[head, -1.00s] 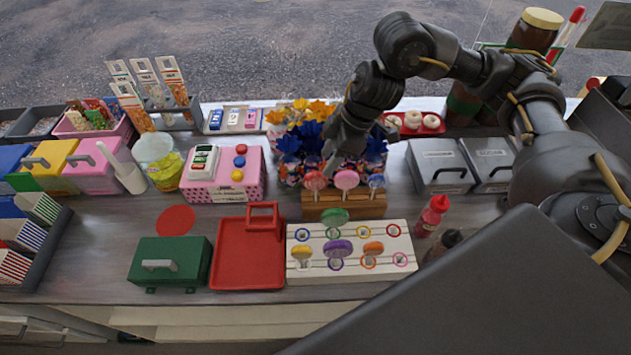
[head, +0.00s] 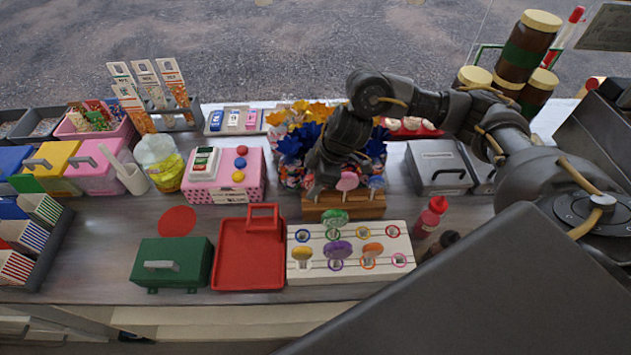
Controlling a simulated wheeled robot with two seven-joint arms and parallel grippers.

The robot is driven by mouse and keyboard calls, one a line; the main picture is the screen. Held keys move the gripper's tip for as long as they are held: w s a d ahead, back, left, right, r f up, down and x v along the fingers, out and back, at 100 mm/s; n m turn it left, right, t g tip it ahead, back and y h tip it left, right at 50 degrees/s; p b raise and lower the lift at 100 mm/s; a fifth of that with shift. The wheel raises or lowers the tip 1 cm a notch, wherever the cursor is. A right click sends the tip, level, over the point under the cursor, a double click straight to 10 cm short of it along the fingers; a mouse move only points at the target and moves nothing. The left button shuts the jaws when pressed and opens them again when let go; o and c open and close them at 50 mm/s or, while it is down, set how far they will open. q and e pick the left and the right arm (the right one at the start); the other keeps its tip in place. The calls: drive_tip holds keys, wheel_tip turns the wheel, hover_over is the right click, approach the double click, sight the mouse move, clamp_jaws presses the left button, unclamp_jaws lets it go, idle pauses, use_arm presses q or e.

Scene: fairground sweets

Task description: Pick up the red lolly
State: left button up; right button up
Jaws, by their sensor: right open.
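A wooden lolly block (head: 344,208) stands at the back middle of the counter. A pink lolly (head: 348,181) is upright in its middle and a blue lolly (head: 376,182) at its right. The left place, where a reddish lolly showed earlier, is now covered by my right gripper (head: 317,188). This gripper points down there with its jaws open, and the lolly between or behind the fingers is hidden. I cannot tell whether they touch. My left gripper is not in view.
A white board (head: 350,275) with coloured rings holds green (head: 335,217), purple (head: 338,249), yellow (head: 302,253) and orange (head: 373,249) lollies. A red tray (head: 247,262) lies left of it. Flower-like decorations (head: 289,143) crowd behind the block. A red bottle (head: 430,217) stands at right.

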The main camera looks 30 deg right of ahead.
clamp_jaws()
idle(0.3)
wheel_tip(320, 180, up, 10)
drive_tip(key=shift+r, duration=0.1)
idle(0.4)
